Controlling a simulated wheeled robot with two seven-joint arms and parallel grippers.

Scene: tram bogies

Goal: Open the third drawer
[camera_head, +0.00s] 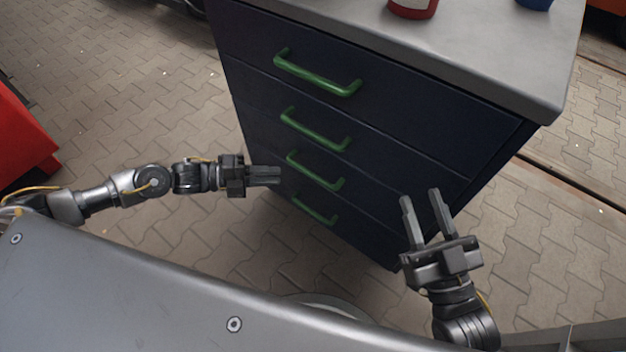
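The dark blue cabinet (395,130) has several drawers stacked one above the other, each with a green bar handle. All drawer fronts look flush. The third drawer's handle (318,174) is third from the top. My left gripper (278,174) is just left of this handle, its fingers pointing right towards it. A small gap shows between fingertips and handle. The fingers overlap from this angle, so I cannot tell whether they are open. My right gripper (420,198) is open and empty, in front of the cabinet's lower right part, its fingers pointing up in the picture.
The grey cabinet top (480,50) carries a red container (413,8) and a blue object (535,3). A red object (22,135) stands at the far left. The paved floor (130,80) left of the cabinet is clear. A rail groove (570,180) runs along the floor at right.

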